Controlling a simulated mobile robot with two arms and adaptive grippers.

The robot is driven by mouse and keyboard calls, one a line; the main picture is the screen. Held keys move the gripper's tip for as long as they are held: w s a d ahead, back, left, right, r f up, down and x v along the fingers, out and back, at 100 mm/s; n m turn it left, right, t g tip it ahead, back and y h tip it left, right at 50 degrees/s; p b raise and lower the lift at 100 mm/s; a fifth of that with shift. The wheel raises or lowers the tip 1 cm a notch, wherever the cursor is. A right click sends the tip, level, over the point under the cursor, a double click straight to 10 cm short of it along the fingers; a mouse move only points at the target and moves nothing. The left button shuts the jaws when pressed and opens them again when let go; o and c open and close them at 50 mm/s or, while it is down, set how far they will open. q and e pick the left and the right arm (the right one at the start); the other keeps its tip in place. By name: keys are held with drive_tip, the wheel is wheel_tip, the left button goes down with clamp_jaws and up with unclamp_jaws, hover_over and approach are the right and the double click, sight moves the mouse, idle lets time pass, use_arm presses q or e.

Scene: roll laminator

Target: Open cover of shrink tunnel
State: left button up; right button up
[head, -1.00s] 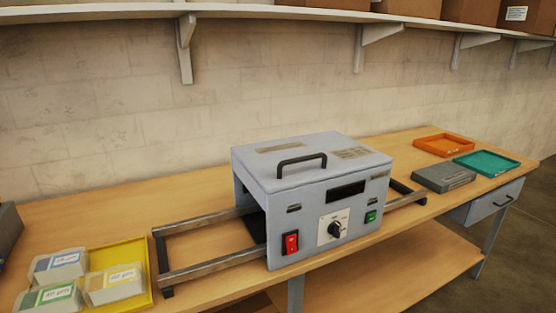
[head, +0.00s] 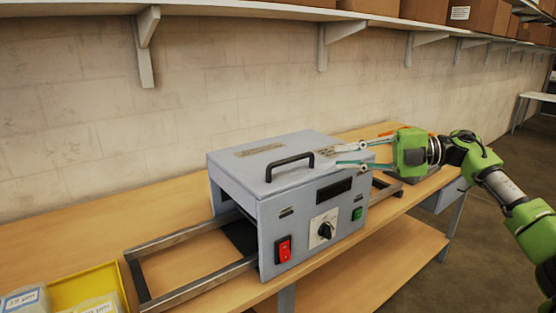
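The shrink tunnel is a grey box-shaped machine (head: 285,215) on the wooden bench, with a red switch, a dial and a green button on its front. Its cover (head: 235,165) is down, and a black handle (head: 289,164) stands on top. My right gripper (head: 338,156) comes in from the right, with its fingers apart and pointing left toward the handle. In the picture its fingertips lie over the cover's right part, a little right of the handle. Nothing shows between the fingers. I cannot tell how high they are above the cover. My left gripper is out of view.
Metal rails (head: 190,285) extend from the machine's left side. A yellow tray (head: 88,287) with labelled packs sits at the lower left. A wall shelf (head: 300,14) with cardboard boxes runs above. The wooden bench (head: 60,235) is clear at the back left.

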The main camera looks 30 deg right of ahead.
sight(295, 158)
drive_tip(key=p+x, duration=0.5)
drive_tip(key=x, duration=0.6)
drive_tip(key=shift+w+a+r, duration=0.1)
drive_tip(key=shift+w+a, duration=0.15)
drive_tip(key=shift+w, duration=0.1)
drive_tip(key=shift+w+a+f+p, duration=0.25)
drive_tip(key=shift+w+a+p, duration=0.05)
drive_tip(key=shift+w+a, duration=0.15)
drive_tip(key=shift+s, duration=0.1)
clamp_jaws()
